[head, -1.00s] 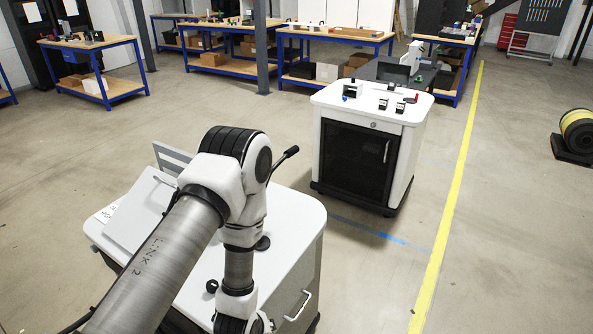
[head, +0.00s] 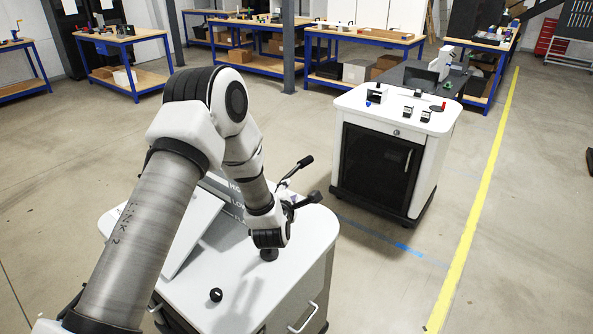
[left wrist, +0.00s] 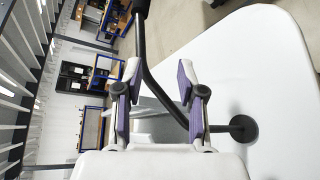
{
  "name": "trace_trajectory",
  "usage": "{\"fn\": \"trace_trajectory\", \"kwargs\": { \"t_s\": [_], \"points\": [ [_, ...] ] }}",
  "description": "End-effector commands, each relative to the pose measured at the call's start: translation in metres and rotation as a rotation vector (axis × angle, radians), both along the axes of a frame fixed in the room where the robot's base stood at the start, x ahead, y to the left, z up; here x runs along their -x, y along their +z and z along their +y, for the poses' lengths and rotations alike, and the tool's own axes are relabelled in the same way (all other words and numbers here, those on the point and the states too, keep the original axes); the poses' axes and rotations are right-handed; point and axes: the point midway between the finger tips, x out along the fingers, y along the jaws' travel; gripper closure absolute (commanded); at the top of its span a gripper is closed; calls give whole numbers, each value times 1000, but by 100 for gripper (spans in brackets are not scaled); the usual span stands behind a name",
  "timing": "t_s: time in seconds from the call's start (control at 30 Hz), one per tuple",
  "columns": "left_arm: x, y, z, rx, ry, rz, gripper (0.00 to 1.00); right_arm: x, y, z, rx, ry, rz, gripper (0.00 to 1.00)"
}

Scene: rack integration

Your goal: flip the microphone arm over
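The microphone arm is a black bent rod. In the head view its thick end (head: 304,162) sticks up beyond my left gripper (head: 299,195), and its round foot stands on the white cart top. In the left wrist view the rod (left wrist: 160,92) runs from the top, slanting between the purple-padded fingers to the round foot (left wrist: 243,128) at the right. My left gripper (left wrist: 158,78) is open around the rod, fingers apart on either side; I cannot tell whether a pad touches it. My right gripper is not in view.
The white cart (head: 215,310) carries a tilted light panel (head: 190,232) and a small black knob (head: 216,295). A second white cart (head: 385,150) with small parts on top stands behind, right. Blue-framed workbenches (head: 240,30) line the back. Open floor lies to the right.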

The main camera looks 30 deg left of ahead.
Motion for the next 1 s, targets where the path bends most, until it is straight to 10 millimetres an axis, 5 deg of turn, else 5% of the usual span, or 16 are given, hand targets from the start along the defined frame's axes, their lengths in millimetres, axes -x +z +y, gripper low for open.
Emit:
{"fn": "trace_trajectory", "kwargs": {
  "t_s": [0.13, 0.5, 0.83, 0.93, 1.0],
  "points": [
    [-13, 20, 13, 73, 50, -94, 61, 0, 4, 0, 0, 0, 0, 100],
    [-69, 6, 38, 71, 47, -89, 61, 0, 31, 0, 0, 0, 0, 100],
    [-77, 1, 41, 71, 46, -87, 61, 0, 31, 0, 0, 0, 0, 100],
    [-77, 1, 41, 71, 46, -87, 93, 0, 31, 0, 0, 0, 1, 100],
    [-77, 1, 41, 71, 46, -87, 100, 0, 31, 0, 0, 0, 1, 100]
  ]
}}
